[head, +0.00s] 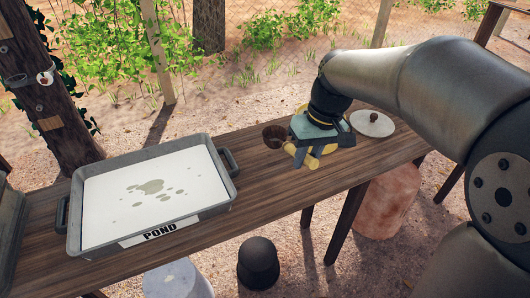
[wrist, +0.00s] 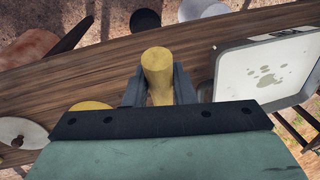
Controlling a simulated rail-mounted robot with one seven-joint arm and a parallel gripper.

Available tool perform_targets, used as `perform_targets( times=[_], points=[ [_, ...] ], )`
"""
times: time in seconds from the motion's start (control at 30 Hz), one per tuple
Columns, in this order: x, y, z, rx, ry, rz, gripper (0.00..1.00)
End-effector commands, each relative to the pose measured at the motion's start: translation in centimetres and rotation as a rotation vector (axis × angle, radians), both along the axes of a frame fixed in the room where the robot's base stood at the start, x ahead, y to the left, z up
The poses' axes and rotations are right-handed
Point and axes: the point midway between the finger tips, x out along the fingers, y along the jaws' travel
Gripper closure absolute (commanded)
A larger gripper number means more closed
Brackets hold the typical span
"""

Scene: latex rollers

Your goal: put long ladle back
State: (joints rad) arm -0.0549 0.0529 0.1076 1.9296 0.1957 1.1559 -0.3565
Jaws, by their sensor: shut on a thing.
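My gripper (head: 305,150) is above the wooden table, right of the tray. Its fingers also show in the wrist view (wrist: 158,88), closed on a thick yellow cylinder (wrist: 157,65). This looks like a handle, and its yellow end (head: 312,161) shows below the gripper in the head view. A brown round cup (head: 273,136) is just left of the gripper. I cannot tell whether it is joined to the held piece as the ladle's bowl. A second yellow piece (wrist: 90,106) is partly hidden behind my gripper in the wrist view.
A grey tray (head: 228,190) labelled POND, with white liquid, stands on the table (head: 340,175) at left. A round lid (head: 372,123) lies at right. A wooden post (head: 55,110) with small rings stands at far left. Stools (head: 258,262) stand below the front edge.

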Motion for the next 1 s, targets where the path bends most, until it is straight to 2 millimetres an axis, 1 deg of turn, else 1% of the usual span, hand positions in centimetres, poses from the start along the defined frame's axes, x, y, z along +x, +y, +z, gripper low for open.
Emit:
perform_targets(
  times=[0.07,0.13,0.37,0.43,0.5,0.6,0.73,0.93,1.0],
  points=[
    [0.3,0.7,-0.5,0.005,0.004,0.013,0.99],
    [1.5,1.2,-1.0,0.006,0.006,0.015,0.99],
    [6.8,3.3,-3.3,0.005,0.005,0.014,0.99],
    [8.4,3.9,-4.2,0.005,0.007,0.013,0.99],
    [9.3,4.2,-5.8,0.004,0.008,0.012,0.99],
    [10.6,4.7,-7.5,0.004,0.006,0.011,0.99],
    [11.7,5.1,-8.9,0.004,0.003,0.012,0.99],
    [12.6,5.4,-10.0,0.004,0.002,0.011,0.99],
    [12.6,5.4,-11.0,0.003,0.005,0.011,0.99]
  ],
)
